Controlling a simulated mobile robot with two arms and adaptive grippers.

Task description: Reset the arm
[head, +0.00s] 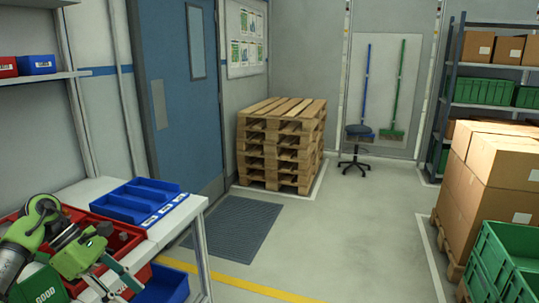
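My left arm, green and grey, comes in at the lower left, in front of and over the bins on the white workbench (190,212). My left gripper (122,284) is low at the bench's front edge. Its fingers are small and overlap with the bins behind, so I cannot tell whether it is open or holds anything. My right arm and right gripper are out of view.
A red bin (133,233), a green bin marked GOOD (45,287) and a blue divided tray (140,200) are by my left arm. Stacked pallets (280,145) and a stool (356,150) stand behind. Cartons (500,165) and green crates (500,255) are right. The middle floor is clear.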

